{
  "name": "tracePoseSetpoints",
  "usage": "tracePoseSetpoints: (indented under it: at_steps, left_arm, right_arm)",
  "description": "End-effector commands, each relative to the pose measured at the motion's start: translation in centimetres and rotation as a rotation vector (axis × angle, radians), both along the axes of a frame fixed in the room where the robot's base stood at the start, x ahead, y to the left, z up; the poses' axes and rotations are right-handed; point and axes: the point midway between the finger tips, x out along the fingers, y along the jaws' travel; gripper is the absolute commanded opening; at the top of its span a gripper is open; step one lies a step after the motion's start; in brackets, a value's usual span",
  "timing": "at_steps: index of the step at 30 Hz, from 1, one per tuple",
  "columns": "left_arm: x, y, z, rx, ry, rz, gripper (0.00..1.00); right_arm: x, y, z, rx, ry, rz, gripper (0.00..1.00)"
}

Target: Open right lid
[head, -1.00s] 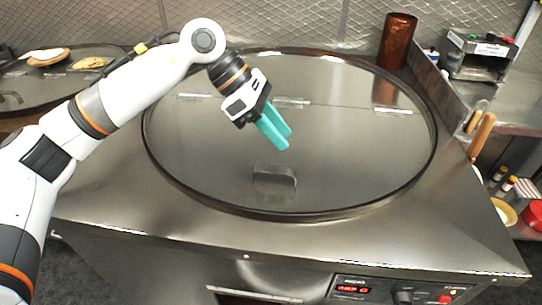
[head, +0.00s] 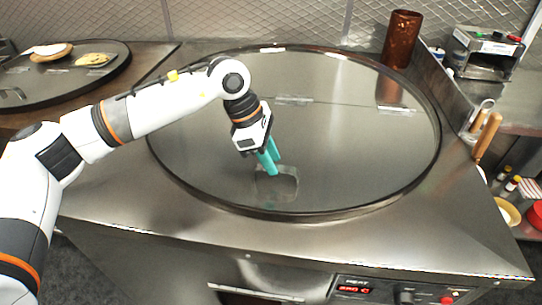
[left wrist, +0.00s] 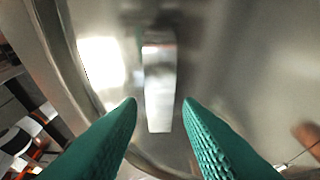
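The right lid (head: 350,170) is a large round steel disc with a raised rim, lying flat and closed on the steel oven in the head view. A hinge line crosses its back part. Its handle (head: 284,187) is a small steel bracket near the front edge, partly hidden by my left gripper (head: 276,169). The teal fingers point down just above the handle. In the left wrist view the handle (left wrist: 159,95) appears as a bright upright bar between the two spread fingertips (left wrist: 160,103), with space on both sides. My right gripper is out of view.
A second round lid (head: 35,92) at the left carries flatbreads (head: 92,59). A copper cylinder (head: 402,38) stands behind the right lid. Wooden-handled tools (head: 487,137) hang at the right. The control panel (head: 400,293) is on the oven front.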

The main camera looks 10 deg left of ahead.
Motion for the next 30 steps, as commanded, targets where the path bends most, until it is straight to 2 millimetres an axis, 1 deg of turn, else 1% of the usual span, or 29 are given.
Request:
tracePoseSetpoints:
  at_steps: [3, 10, 11, 16, 17, 26, 30]
  left_arm:
    - [0.0, -0.2, -0.4, 0.000, 0.000, 0.000, 0.32]
    - [0.0, -0.2, -0.5, 0.000, 0.000, 0.000, 0.32]
    - [0.0, -0.2, -0.4, 0.000, 0.000, 0.000, 0.29]
    - [0.0, -0.2, -0.4, 0.000, 0.000, 0.000, 0.01]
    - [0.0, -0.2, -0.4, 0.000, 0.000, 0.000, 0.00]
    - [0.1, -0.2, -0.1, -0.001, 0.004, 0.001, 0.00]
    - [0.4, -0.2, 1.3, -0.001, 0.030, 0.002, 0.00]
  right_arm:
    - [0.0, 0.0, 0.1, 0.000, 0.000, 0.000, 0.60]
    - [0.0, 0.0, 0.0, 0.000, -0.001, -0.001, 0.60]
    - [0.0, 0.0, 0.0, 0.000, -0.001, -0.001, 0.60]
    - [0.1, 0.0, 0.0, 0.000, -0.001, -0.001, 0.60]
    - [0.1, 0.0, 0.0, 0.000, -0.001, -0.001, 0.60]
    - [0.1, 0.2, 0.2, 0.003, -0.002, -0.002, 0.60]
    - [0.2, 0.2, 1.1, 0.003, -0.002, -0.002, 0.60]
